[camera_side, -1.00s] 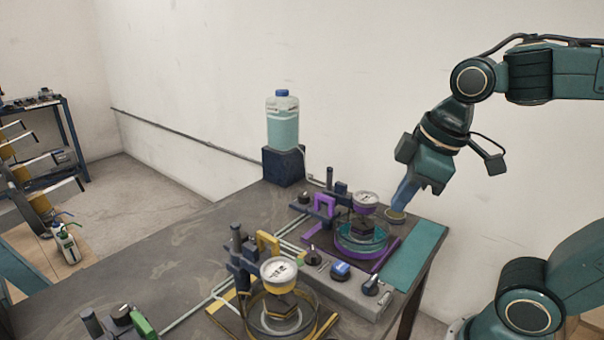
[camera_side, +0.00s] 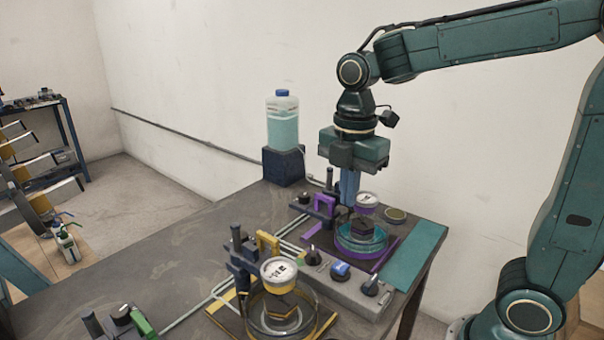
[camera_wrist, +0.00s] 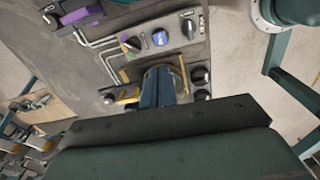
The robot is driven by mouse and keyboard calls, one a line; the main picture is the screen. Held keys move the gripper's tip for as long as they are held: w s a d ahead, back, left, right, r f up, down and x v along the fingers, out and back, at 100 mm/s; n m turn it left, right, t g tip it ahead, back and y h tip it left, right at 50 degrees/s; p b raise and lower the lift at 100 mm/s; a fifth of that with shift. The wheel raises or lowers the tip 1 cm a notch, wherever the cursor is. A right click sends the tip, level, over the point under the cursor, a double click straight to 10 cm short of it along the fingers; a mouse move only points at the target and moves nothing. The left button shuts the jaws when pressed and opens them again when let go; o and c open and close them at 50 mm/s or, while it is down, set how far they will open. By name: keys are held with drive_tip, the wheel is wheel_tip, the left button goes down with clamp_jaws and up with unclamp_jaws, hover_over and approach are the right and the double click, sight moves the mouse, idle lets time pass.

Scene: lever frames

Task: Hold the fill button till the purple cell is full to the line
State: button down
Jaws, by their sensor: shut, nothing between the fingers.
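The purple cell is a clear round dish (camera_side: 362,240) on a purple base, with teal liquid inside. A white gauge (camera_side: 367,199) with a purple rim stands over it. I cannot read its fill line at this size. A blue button (camera_side: 340,269) sits on the grey panel in front of the cell; a blue button also shows in the wrist view (camera_wrist: 160,38). My gripper (camera_side: 349,200) points down with its blue fingers shut and empty, beside the gauge in the picture. Its tips are partly hidden there. The fingers also show in the wrist view (camera_wrist: 157,76), apart from the blue button.
A yellow cell (camera_side: 280,313) with its own gauge stands nearer the camera. Black knobs (camera_side: 370,287) flank the blue button. Purple and yellow clamps, posts and pipes rise beside the cells. A bottle of teal liquid (camera_side: 283,122) stands behind. A teal mat (camera_side: 415,255) lies clear at right.

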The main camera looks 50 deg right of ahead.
sight(342, 265)
drive_tip(key=shift+w+f+n, duration=0.15)
drive_tip(key=shift+w+n, duration=0.1)
drive_tip(key=shift+n, duration=0.05)
drive_tip(key=shift+f, duration=0.15)
wheel_tip(342, 265, down, 14)
drive_tip(key=shift+r, duration=0.15)
idle(0.8)
idle(0.3)
drive_tip(key=shift+s+f, duration=0.2)
drive_tip(key=shift+f, duration=1.15)
drive_tip(key=shift+r, duration=0.1)
idle(3.4)
wheel_tip(342, 265, up, 15)
drive_tip(key=shift+w+f, duration=0.2)
drive_tip(key=shift+w, duration=0.05)
idle(0.4)
